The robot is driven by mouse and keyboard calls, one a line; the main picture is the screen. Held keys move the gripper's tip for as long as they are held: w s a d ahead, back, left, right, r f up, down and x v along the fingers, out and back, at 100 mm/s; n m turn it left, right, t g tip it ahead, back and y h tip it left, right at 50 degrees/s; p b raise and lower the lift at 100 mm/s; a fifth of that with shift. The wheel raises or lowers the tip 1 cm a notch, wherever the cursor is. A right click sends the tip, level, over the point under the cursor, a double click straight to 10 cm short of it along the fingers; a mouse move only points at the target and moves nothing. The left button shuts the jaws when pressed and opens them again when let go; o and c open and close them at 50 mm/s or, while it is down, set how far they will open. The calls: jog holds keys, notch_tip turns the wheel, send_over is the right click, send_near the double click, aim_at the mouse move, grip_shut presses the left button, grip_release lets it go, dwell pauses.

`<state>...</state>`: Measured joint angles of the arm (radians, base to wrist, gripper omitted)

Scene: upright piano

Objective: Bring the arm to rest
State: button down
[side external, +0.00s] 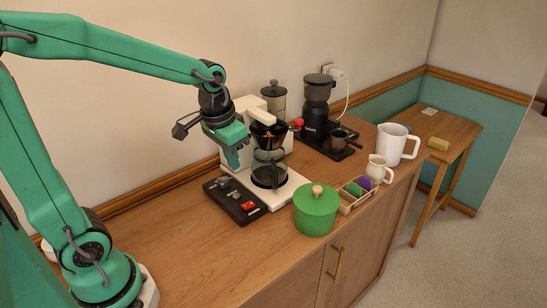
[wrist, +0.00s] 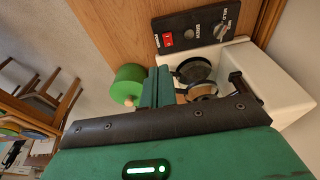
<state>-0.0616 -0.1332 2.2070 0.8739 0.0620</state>
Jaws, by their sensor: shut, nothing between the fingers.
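My green arm reaches in from the left in the side view. My gripper (side external: 233,157) points down, shut and empty, in front of the upper left part of the white coffee maker (side external: 243,108). In the wrist view my gripper's green fingers (wrist: 157,86) are together, with the coffee maker (wrist: 275,85) just beyond and to the right. I cannot tell whether the gripper touches the machine. The glass carafe (side external: 269,172) sits on the machine's base. A black control panel (side external: 236,200) with a red switch lies at its front left.
A green lidded pot (side external: 316,212) stands right of the coffee maker, near the counter's front edge. Behind are a black grinder (side external: 317,105) and a canister (side external: 273,99). A white pitcher (side external: 391,144), small jug (side external: 378,168) and divided tray (side external: 347,207) stand right. The left counter is clear.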

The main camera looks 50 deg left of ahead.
jog(key=s+d+r+t, duration=0.2)
jog(key=s+r, duration=0.3)
jog(key=s, duration=0.6)
jog(key=shift+r+t, duration=0.2)
jog(key=shift+t, duration=0.5)
